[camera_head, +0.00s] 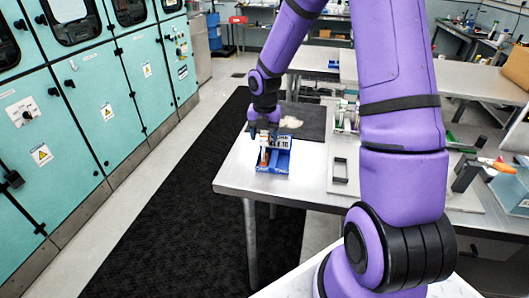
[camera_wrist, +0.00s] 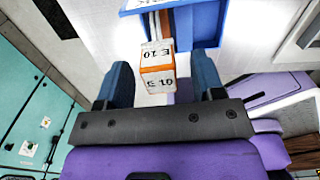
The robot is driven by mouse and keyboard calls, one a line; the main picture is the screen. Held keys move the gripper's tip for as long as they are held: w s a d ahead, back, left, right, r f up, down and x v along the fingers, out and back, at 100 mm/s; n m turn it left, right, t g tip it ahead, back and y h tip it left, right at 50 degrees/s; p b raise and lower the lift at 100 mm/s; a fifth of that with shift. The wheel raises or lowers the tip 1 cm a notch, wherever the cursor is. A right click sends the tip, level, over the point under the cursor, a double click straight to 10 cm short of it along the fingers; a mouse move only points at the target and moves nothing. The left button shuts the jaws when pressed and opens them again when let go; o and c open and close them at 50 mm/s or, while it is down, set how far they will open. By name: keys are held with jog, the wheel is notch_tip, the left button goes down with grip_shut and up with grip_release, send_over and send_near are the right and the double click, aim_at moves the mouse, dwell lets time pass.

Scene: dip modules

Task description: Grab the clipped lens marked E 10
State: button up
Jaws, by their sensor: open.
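The clipped lens marked E 10 (camera_wrist: 157,54) shows in the wrist view as a pale block with black lettering and an orange band. It stands at a blue holder (camera_wrist: 204,28); in the head view the holder (camera_head: 273,171) sits near the front left corner of the table. In the head view a white label ending in "10" (camera_head: 279,143) shows above the holder. My gripper (camera_wrist: 161,76) is open, its two dark blue fingers on either side of the lens with gaps visible. In the head view my gripper (camera_head: 263,127) is above the holder and partly hides it.
The grey table (camera_head: 235,176) carries a dark mat (camera_head: 310,118) with a pale crumpled thing (camera_head: 290,122) behind the holder. A small dark frame (camera_head: 340,169) lies to the right. Teal cabinets (camera_head: 100,100) line the left, across a black floor mat (camera_head: 190,200).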

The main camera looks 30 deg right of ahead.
jog(key=shift+f, duration=0.6)
grip_shut()
